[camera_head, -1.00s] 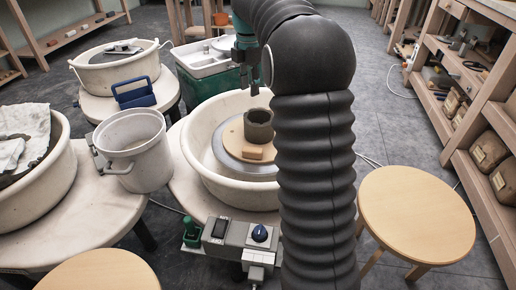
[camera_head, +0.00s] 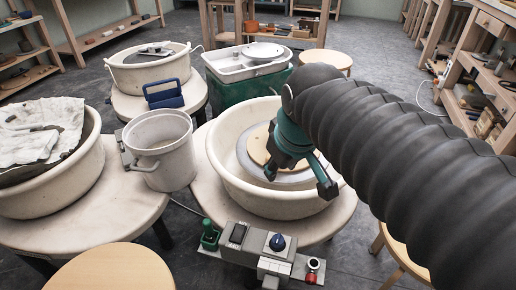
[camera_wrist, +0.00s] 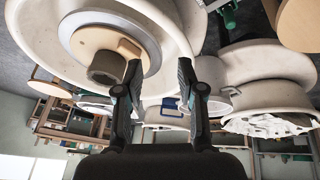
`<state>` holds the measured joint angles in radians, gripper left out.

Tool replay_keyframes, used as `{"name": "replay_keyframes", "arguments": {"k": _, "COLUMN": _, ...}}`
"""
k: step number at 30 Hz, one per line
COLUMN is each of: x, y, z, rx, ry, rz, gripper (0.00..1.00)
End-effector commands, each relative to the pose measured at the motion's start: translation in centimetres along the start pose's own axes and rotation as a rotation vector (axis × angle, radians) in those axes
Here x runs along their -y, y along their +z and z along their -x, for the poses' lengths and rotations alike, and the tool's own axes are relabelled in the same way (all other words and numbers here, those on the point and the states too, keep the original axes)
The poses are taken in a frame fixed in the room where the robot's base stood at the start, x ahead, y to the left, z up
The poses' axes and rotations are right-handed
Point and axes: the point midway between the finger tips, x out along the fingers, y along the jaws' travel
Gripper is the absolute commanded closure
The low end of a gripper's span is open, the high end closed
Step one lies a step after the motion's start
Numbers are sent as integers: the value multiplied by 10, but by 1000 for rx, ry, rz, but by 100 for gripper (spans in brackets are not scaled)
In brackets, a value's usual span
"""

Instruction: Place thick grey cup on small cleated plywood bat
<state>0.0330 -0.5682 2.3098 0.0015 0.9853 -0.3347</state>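The thick grey cup (camera_wrist: 107,68) stands on a round pale plywood disc (camera_wrist: 88,42) on the wheel head, beside a small tan block (camera_wrist: 129,48). The disc also shows in the head view (camera_head: 258,146), where my gripper hides the cup. I cannot tell whether this disc is the small cleated bat; no other bat is clear. My gripper (camera_wrist: 159,66) is open and empty, its fingers apart. In the wrist view the cup is just left of the left finger, outside the gap. In the head view my gripper (camera_head: 299,180) is over the basin's right part.
The white basin's rim (camera_head: 222,168) surrounds the wheel head. A control box (camera_head: 262,248) sits in front. A white bucket (camera_head: 160,150) stands left, by another basin (camera_head: 85,165). A sink unit (camera_head: 248,66) is behind. A wooden stool (camera_head: 110,268) is at front left.

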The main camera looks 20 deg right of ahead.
Motion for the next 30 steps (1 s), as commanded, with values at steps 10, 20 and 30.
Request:
{"name": "replay_keyframes", "arguments": {"k": 10, "x": 26, "y": 53, "z": -13, "rx": -78, "ry": 0, "rz": -296, "gripper": 62}}
{"name": "replay_keyframes", "arguments": {"k": 20, "x": 27, "y": 54, "z": -14, "rx": -78, "ry": 0, "rz": -306, "gripper": 62}}
{"name": "replay_keyframes", "arguments": {"k": 30, "x": 27, "y": 54, "z": -14, "rx": -78, "ry": 0, "rz": -305, "gripper": 62}}
